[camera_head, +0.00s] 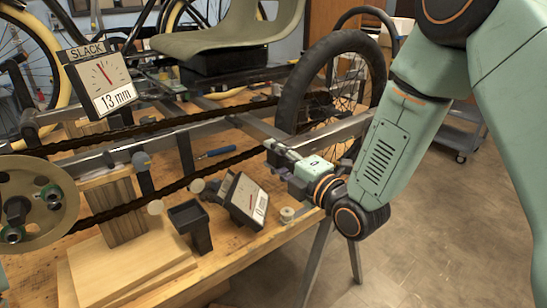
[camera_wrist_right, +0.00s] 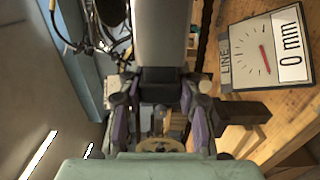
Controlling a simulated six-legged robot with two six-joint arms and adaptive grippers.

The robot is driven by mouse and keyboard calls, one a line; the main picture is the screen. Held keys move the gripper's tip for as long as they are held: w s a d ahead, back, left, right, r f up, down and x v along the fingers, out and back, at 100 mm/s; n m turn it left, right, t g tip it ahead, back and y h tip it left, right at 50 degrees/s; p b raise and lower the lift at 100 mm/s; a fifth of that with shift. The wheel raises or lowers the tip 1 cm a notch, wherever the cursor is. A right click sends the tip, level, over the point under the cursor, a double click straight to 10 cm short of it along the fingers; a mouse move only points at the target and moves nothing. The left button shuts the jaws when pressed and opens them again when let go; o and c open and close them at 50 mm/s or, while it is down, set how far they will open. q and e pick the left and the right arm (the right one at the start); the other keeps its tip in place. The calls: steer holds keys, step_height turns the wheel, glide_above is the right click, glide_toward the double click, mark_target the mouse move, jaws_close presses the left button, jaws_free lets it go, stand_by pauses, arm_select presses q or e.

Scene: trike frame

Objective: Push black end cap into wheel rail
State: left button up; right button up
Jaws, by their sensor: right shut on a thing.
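My right gripper (camera_head: 281,163) is at the near end of the silver wheel rail (camera_head: 250,124), beside the rear wheel. In the right wrist view, its two purple-grey fingers (camera_wrist_right: 161,112) are shut on the black end cap (camera_wrist_right: 160,77). The cap sits at the end of the pale rail (camera_wrist_right: 160,30), in line with it and seeming to touch it. I cannot tell how deep the cap is in the rail. In the head view the cap is hidden by the gripper. My left gripper is not in view.
A gauge marked LINE (camera_wrist_right: 264,52) reads 0 mm, close to the gripper; it stands on the bench (camera_head: 232,238). A SLACK gauge (camera_head: 99,80) reads 13 mm. The chain (camera_head: 170,190), black tyre (camera_head: 343,75) and a small black holder (camera_head: 190,222) are nearby.

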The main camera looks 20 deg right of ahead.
steer(key=shift+w+d, duration=0.3)
steer(key=shift+d, duration=0.5)
steer(key=o, duration=1.1)
steer(key=shift+s, duration=0.1)
steer(key=shift+v, duration=5.9)
